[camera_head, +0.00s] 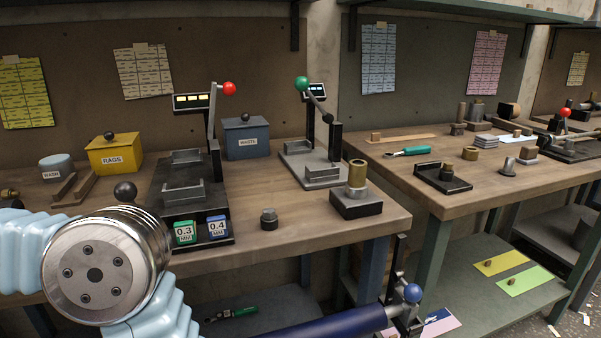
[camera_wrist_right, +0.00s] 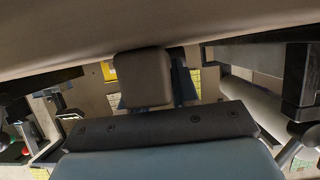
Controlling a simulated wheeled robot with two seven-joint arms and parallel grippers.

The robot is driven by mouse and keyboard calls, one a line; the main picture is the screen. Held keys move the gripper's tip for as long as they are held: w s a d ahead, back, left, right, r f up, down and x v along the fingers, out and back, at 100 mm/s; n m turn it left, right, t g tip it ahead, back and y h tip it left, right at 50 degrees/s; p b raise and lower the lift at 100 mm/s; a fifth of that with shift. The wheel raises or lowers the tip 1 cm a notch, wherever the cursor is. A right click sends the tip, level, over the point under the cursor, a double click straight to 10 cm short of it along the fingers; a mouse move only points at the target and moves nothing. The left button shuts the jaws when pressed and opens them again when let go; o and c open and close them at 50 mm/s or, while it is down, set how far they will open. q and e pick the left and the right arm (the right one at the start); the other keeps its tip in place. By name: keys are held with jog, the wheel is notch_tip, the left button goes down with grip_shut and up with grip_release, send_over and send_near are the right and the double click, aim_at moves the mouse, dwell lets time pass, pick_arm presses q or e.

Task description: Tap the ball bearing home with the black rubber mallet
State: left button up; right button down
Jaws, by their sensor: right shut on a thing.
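A brass cylinder (camera_head: 357,173) stands upright in a pale metal collar on a dark block (camera_head: 357,205), near the right front corner of the near bench in the head view. I cannot tell whether a ball bearing is in it. I cannot pick out the black rubber mallet with certainty. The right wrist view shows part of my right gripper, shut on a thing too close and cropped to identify. A grey-brown pad (camera_wrist_right: 142,78) and a dark plate with screws (camera_wrist_right: 160,126) fill its middle. My left gripper is out of view.
On the near bench (camera_head: 310,232) stand a yellow rags box (camera_head: 115,155), a grey waste box (camera_head: 246,138), two lever stands (camera_head: 185,185) (camera_head: 312,165) and a small dark weight (camera_head: 268,218). A navy roll (camera_head: 335,322) lies below the bench's front edge. Some front bench top is clear.

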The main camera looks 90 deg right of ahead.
dwell(0.4)
jog(key=shift+r+p, duration=1.75)
jog(key=shift+r, duration=1.35)
jog(key=shift+f, duration=0.1)
